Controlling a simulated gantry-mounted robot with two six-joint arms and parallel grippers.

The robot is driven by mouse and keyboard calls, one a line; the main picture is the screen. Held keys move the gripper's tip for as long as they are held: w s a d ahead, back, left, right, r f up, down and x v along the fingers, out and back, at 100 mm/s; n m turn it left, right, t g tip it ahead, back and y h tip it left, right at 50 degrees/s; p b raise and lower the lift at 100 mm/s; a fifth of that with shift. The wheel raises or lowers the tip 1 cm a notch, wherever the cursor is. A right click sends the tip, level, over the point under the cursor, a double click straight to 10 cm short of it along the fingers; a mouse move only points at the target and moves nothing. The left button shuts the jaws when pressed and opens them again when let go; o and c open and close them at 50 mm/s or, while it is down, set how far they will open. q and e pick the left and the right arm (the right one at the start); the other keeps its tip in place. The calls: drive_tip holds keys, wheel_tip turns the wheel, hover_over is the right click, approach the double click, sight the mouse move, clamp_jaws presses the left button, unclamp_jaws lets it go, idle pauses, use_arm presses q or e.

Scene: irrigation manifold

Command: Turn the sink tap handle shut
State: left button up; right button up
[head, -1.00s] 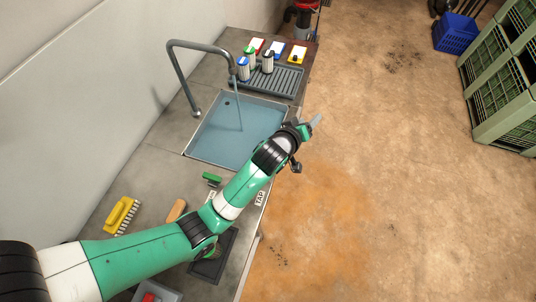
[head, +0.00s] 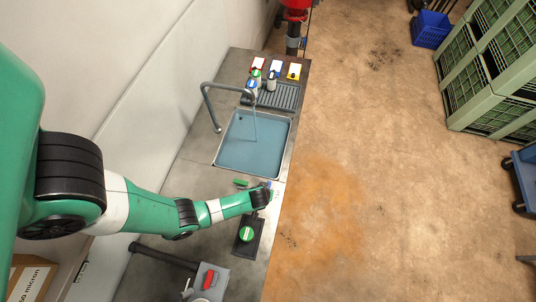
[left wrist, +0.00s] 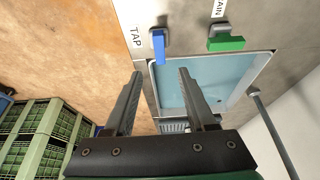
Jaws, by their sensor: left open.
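The sink tap handle (left wrist: 158,46) is a blue lever on a grey base beside the label "TAP" (left wrist: 135,38) in the left wrist view. My left gripper (left wrist: 161,73) is open and empty, its fingertips just short of the blue lever in that picture. In the head view the gripper (head: 270,192) is over the counter by the sink's near edge, where the arm partly hides the handle. The grey curved spout (head: 206,105) pours a thin stream of water (head: 255,128) into the sink (head: 222,164). I cannot see my right gripper.
A green lever (left wrist: 227,44) stands beside the tap handle, its label partly cut off. A dark mat (head: 242,249) with a green-topped item (head: 246,234) and a grey box (head: 211,283) lie nearer. Several bottles stand behind the sink.

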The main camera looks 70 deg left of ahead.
use_arm(q)
drive_tip(key=b+x, duration=0.8)
drive_tip(key=x, duration=0.2)
drive_tip(key=shift+f, duration=0.15)
drive_tip(key=shift+w+a+f+b, duration=0.25)
drive_tip(key=shift+a+f+b, duration=0.05)
drive_tip(key=shift+f+b, duration=0.25)
clamp_jaws()
